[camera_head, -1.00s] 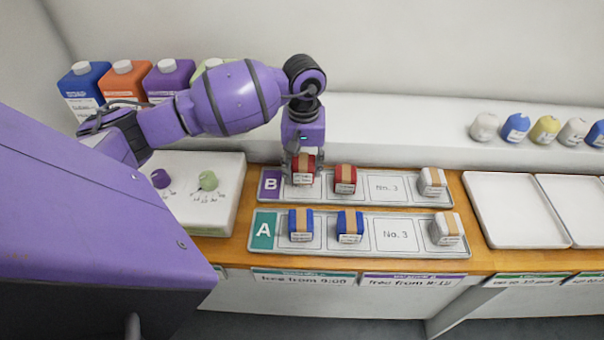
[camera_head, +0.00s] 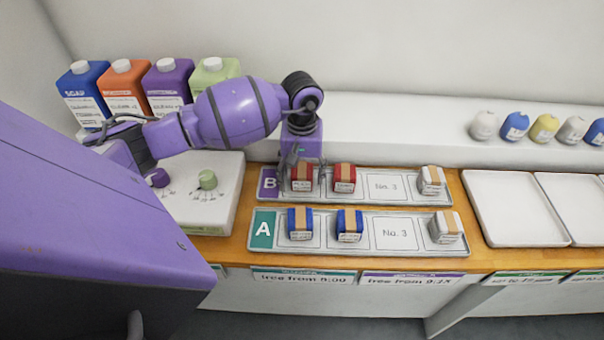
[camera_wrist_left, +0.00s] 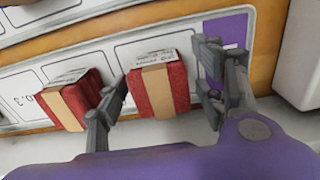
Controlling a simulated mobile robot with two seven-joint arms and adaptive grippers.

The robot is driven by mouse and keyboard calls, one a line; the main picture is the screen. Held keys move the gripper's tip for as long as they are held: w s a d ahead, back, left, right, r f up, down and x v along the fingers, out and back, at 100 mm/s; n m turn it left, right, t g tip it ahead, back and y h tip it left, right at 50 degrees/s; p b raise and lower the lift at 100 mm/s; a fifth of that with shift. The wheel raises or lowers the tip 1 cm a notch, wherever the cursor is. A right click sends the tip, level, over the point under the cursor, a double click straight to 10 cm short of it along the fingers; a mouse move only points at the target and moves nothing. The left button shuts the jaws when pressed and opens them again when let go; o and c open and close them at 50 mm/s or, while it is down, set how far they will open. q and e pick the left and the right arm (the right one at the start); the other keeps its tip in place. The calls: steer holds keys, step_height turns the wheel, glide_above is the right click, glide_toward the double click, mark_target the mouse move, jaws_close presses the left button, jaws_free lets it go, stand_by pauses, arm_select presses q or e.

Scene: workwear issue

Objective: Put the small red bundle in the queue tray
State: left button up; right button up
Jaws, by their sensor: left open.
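The left red bundle (camera_head: 301,179), with a tan band and white label, sits in the leftmost slot of tray B (camera_head: 408,200). A similar red bundle (camera_head: 345,178) sits in the slot to its right. My left gripper (camera_head: 303,171) is open, with its fingers on either side of the left red bundle. In the left wrist view this bundle (camera_wrist_left: 161,88) stands between the spread fingers (camera_wrist_left: 163,82), and the other red bundle (camera_wrist_left: 72,101) is outside them. Which of the two is smaller I cannot clearly tell. My right gripper is not in view.
Slot No. 3 of tray B is empty; a white bundle (camera_head: 432,181) is at its right end. Tray A (camera_head: 394,248) in front holds two blue bundles (camera_head: 300,224) and a white one (camera_head: 446,229). Empty white trays (camera_head: 515,210) lie right. Bottles (camera_head: 167,88) stand behind left.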

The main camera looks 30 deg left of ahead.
mark_target(302, 171)
arm_select(q)
step_height(302, 171, up, 12)
steer(key=shift+r+b, duration=0.2)
steer(key=shift+b, duration=0.15)
